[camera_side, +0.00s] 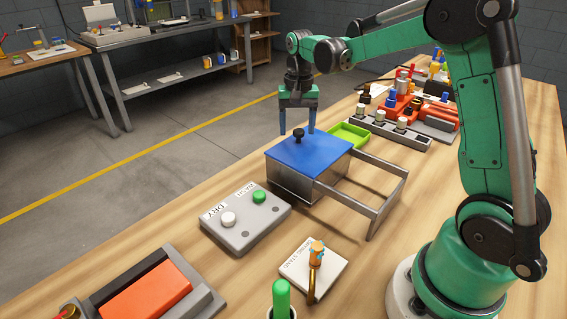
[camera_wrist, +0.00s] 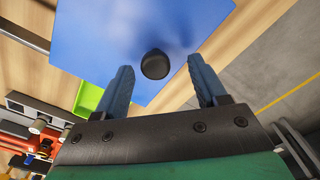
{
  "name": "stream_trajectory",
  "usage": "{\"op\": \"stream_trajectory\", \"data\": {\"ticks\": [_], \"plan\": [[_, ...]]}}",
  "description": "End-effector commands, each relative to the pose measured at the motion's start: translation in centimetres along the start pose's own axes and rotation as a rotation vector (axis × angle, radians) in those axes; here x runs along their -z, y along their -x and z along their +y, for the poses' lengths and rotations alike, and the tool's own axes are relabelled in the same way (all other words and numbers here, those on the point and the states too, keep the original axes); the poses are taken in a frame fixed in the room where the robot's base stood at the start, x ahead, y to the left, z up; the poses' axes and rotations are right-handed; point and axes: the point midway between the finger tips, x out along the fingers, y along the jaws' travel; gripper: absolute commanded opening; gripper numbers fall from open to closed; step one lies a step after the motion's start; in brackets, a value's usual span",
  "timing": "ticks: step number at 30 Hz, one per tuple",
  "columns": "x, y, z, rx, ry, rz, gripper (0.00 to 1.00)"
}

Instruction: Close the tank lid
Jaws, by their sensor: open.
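The tank (camera_side: 292,182) is a metal box on the wooden table, with a blue lid (camera_side: 310,155) lying over its top. The lid has a black knob (camera_side: 298,134). In the wrist view the lid (camera_wrist: 110,45) fills the upper middle, and the knob (camera_wrist: 155,64) sits between and just beyond my fingertips. My gripper (camera_side: 297,130) points down at the lid's far edge, above or beside the knob. In the wrist view my gripper (camera_wrist: 160,80) is open, with a blue finger on each side and nothing held. Whether the fingers touch the lid cannot be told.
A metal frame (camera_side: 375,195) extends from the tank's right side. A green tray (camera_side: 348,134) lies behind it. A grey button box (camera_side: 245,218) stands in front left, and a small white stand (camera_side: 300,268) in front. Red fixtures and bottles (camera_side: 405,100) crowd the back right.

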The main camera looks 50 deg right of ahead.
Motion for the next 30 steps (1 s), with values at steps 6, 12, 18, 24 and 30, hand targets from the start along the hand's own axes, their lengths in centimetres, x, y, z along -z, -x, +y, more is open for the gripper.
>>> {"op": "stream_trajectory", "data": {"ticks": [6,12,18,24,30], "plan": [[0.0,2.9,0.0,0.0,0.0,0.0,0.65],[0.0,5.0,0.0,0.001,0.0,0.001,0.65],[0.0,5.4,0.0,0.001,0.001,0.001,0.65],[-0.1,5.4,-0.1,0.003,0.006,0.004,0.65],[-2.9,6.6,-0.9,0.043,0.129,0.089,0.65]]}}
